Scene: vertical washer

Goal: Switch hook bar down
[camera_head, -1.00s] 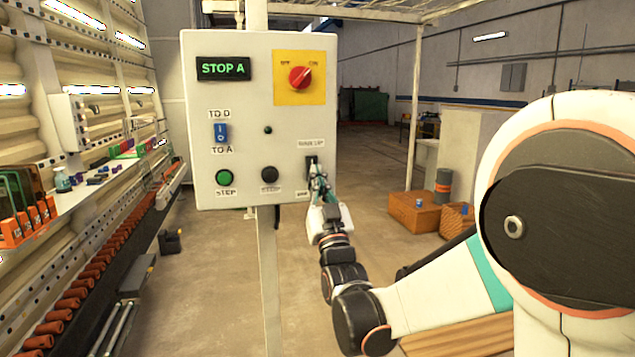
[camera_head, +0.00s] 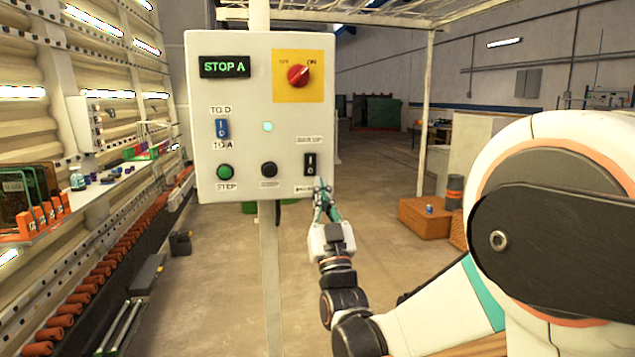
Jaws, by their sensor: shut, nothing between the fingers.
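The hook bar switch, a black rocker (camera_head: 310,164), sits at the lower right of the white control panel (camera_head: 245,100), with small labels above and below it. The labels are too small to read surely. My gripper (camera_head: 320,184) is shut and empty, with its teal fingers pointing up just below and right of the switch. The fingertips look apart from the rocker, near the panel's lower right edge; the exact gap in depth cannot be told. The whole rocker shows.
The panel also holds a display reading STOP A (camera_head: 224,67), a red rotary knob (camera_head: 298,76), a blue switch (camera_head: 221,129), a lit indicator (camera_head: 267,127), a green button (camera_head: 225,172) and a black button (camera_head: 269,170). Shelving lines the left.

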